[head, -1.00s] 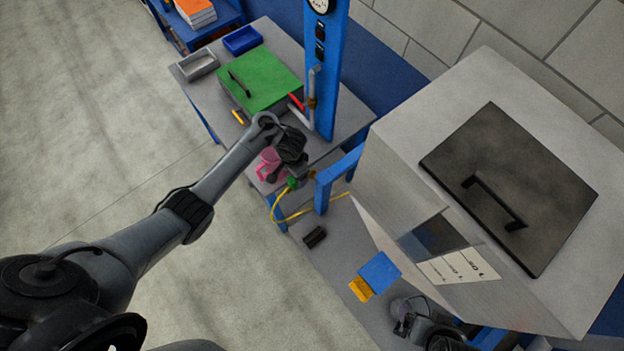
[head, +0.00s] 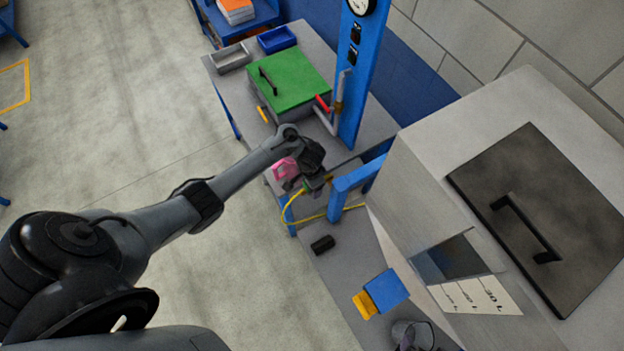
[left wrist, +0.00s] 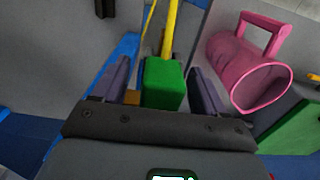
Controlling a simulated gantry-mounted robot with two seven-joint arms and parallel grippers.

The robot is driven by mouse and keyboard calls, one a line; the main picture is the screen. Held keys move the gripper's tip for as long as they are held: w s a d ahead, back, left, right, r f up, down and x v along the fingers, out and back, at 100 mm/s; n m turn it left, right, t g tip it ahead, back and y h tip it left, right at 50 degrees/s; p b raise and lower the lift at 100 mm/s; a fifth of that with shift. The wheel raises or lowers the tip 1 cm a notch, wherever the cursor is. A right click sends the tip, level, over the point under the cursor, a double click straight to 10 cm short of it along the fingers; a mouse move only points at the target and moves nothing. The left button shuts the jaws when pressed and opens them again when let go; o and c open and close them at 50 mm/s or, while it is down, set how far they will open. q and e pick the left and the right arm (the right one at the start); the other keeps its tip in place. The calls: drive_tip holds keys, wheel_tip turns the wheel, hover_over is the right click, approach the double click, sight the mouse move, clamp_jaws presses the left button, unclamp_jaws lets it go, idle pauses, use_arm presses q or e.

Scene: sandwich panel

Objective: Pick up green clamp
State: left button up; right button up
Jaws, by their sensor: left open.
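The green clamp (left wrist: 165,84) is a green block with a yellow cord running from its far end. In the left wrist view it sits between the two fingers of my left gripper (left wrist: 160,72), with a gap to the fingers. My left gripper is open around it. In the head view, my left gripper (head: 314,178) hides most of the clamp, and only a bit of green shows. What seems to be my right gripper (head: 412,336) is at the bottom edge beside the grey cabinet, partly cut off.
A pink mug-like container (left wrist: 240,72) is close to the right of my left gripper. A blue post frame (head: 352,184) stands beside it. A black block (head: 322,245) and a blue-and-yellow item (head: 382,294) lie nearby. A green-lidded box (head: 284,82) is behind.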

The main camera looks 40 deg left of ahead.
use_arm(q)
drive_tip(key=c, duration=1.2)
drive_tip(key=shift+r, duration=0.15)
drive_tip(key=shift+r+p, duration=0.45)
drive_tip(key=shift+r, duration=0.35)
wheel_tip(320, 180, up, 2)
drive_tip(key=shift+w+r+p, duration=0.1)
drive_tip(key=shift+r+p, duration=0.15)
drive_tip(key=shift+p, duration=0.35)
drive_tip(key=s+d, duration=0.1)
drive_tip(key=d, duration=0.4)
drive_tip(key=s+d, duration=0.2)
drive_tip(key=d, duration=0.4)
drive_tip(key=s+d, duration=0.2)
drive_tip(key=d, duration=0.4)
drive_tip(key=shift+s+d+f, duration=0.15)
drive_tip(key=shift+s+f, duration=0.1)
drive_tip(key=shift+f, duration=0.15)
